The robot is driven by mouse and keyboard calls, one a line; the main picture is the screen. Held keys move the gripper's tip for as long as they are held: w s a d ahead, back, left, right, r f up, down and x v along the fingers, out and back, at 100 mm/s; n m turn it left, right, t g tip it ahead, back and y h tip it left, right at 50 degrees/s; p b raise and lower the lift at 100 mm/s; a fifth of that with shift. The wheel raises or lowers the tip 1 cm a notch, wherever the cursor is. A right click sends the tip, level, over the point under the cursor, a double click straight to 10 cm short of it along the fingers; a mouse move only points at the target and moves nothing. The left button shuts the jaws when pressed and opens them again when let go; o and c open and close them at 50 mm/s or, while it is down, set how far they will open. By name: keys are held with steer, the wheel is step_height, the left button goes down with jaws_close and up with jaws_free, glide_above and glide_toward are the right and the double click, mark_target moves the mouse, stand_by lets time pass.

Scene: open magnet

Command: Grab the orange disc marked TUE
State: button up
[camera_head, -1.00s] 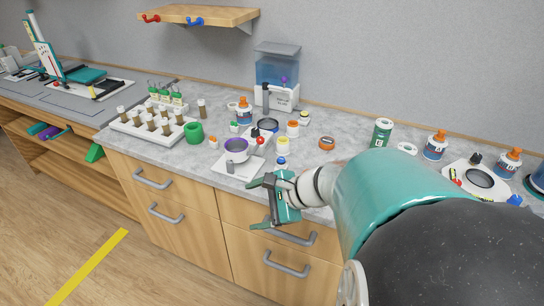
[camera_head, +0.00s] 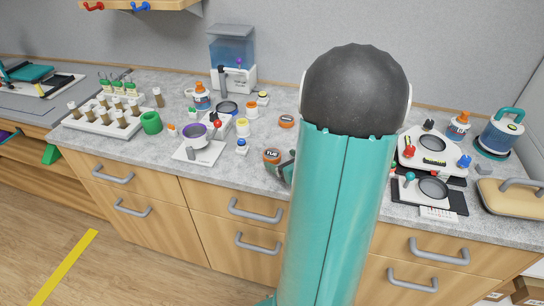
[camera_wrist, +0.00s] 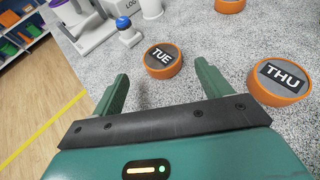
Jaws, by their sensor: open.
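The orange disc marked TUE (camera_wrist: 162,60) lies flat on the grey counter in the wrist view, its dark label facing up. It also shows in the head view (camera_head: 272,156), just left of my arm. My gripper (camera_wrist: 162,76) is open and empty, with its two green fingers pointing toward the TUE disc. The disc sits just beyond the fingertips, roughly centred between them, and no contact shows. In the head view my arm hides most of the gripper.
An orange disc marked THU (camera_wrist: 281,79) lies close to the right finger. Another orange disc (camera_head: 287,121) lies farther back. A blue-topped piece (camera_wrist: 128,30) stands left of the TUE disc. A white scale with a purple bowl (camera_head: 196,137) stands farther left.

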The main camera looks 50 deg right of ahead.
mark_target(273, 155)
steer(key=shift+x, duration=2.75)
steer(key=shift+s+d, duration=0.1)
steer(key=shift+d, duration=0.05)
steer(key=c, duration=1.1)
